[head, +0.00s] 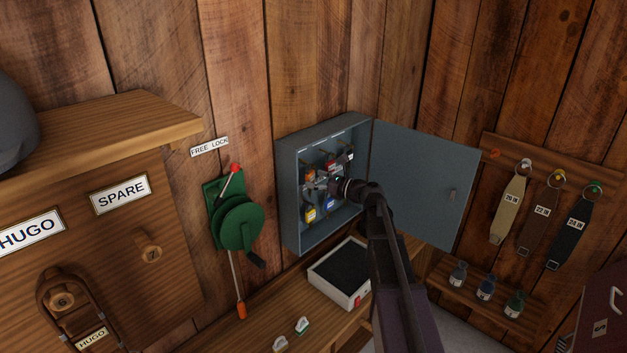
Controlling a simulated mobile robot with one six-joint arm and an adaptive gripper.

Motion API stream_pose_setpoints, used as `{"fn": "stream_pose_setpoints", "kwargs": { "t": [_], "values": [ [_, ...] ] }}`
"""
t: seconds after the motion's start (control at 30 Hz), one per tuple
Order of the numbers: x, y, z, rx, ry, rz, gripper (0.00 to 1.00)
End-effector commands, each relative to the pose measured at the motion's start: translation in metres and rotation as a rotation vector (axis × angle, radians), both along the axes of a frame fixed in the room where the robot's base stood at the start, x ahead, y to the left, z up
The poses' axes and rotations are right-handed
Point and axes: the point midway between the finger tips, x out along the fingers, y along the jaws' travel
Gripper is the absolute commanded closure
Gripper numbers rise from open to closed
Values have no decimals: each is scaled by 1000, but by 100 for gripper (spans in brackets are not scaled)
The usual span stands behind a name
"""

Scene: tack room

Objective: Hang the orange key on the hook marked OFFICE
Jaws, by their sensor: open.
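The grey key cabinet (291,225) is on the plank wall with its door (420,180) swung open to the right. Inside are small coloured tags on hooks: an orange one (309,175) at upper left, a red one (331,165), a blue one (330,202) and a yellow one (310,214). The orange tag appears to be the orange key. My gripper (320,185) reaches into the cabinet from the right, open, close beside the orange tag. Contact cannot be told. The hook labels are too small to read, so I cannot tell which is OFFICE.
A white tray with a dark lining (345,292) sits on the wooden bench (262,320) below the cabinet. A green winch (237,225) is left of it. The open door borders my arm's right side. Several straps (510,207) hang further right.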

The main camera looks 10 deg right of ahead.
Motion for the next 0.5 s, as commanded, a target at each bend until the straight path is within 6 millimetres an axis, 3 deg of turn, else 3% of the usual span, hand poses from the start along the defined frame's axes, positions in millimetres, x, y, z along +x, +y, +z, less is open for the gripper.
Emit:
{"fn": "stream_pose_setpoints", "kwargs": {
  "t": [0.27,0.5],
  "values": [
    [-4,-5,0,0,0,0,4],
    [-21,-24,0,0,0,-2,4]
  ]
}}
